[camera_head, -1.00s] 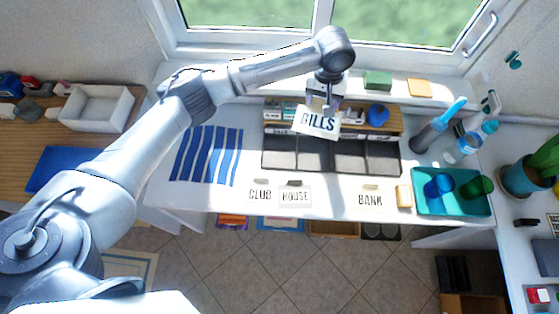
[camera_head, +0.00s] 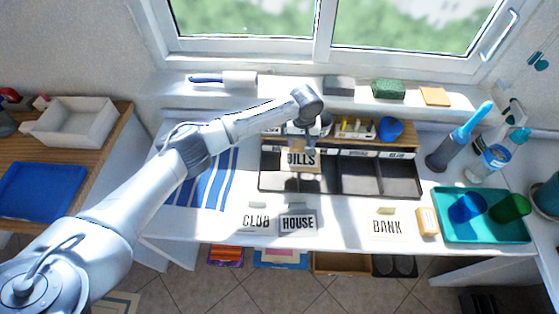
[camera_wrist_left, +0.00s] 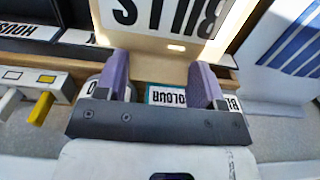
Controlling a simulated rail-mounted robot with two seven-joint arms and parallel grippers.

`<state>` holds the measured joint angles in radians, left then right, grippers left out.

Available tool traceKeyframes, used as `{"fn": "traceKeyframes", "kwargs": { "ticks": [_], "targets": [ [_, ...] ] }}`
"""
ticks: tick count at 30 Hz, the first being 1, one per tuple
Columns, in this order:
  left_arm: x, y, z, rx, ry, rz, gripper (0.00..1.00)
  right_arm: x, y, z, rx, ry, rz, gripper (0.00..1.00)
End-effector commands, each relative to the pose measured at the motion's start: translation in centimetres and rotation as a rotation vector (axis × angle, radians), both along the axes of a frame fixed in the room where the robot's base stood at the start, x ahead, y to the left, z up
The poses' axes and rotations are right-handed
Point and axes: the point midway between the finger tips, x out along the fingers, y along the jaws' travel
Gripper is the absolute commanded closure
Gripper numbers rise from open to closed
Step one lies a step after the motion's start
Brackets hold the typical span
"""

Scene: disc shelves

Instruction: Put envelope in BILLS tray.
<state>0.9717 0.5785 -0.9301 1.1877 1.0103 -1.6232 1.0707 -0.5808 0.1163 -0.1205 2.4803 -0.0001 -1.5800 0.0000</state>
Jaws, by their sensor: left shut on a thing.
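The BILLS envelope (camera_head: 301,160) is a pale card with black lettering. My left gripper (camera_head: 303,141) is shut on its upper edge and holds it in front of the row of dark trays (camera_head: 345,191), over their left half. In the left wrist view the envelope (camera_wrist_left: 172,20) shows upside down beyond the two purple fingers (camera_wrist_left: 160,80). Small labels (camera_head: 365,153) run along the back of the trays; most are too small to read, and the envelope hides some. I cannot tell which tray is BILLS. My right gripper is not in view.
Envelopes CLUB (camera_head: 256,221), HOUSE (camera_head: 298,224) and BANK (camera_head: 387,228) lie at the desk front. A striped cloth (camera_head: 205,182) is left of the trays. A wooden organiser (camera_head: 350,138) stands behind the trays.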

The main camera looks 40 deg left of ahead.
Motion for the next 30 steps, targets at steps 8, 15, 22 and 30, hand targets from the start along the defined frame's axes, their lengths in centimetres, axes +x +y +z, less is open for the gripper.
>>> {"fn": "traceKeyframes", "kwargs": {
  "ticks": [8, 15, 22, 30],
  "targets": [
    [-3.4, 3.9, -3.2, 0.001, 0.002, 0.001, 0.59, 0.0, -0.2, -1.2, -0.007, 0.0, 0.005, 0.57],
    [-4.4, 5.1, -4.1, -0.001, 0.0, -0.001, 0.59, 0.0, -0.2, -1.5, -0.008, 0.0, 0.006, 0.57],
    [-4.5, 5.2, -5.3, -0.001, 0.0, -0.001, 0.59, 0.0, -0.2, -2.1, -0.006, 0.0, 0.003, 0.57],
    [-4.5, 5.2, -8.2, -0.001, 0.001, -0.001, 0.59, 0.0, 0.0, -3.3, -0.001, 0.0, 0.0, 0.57]
  ]
}}
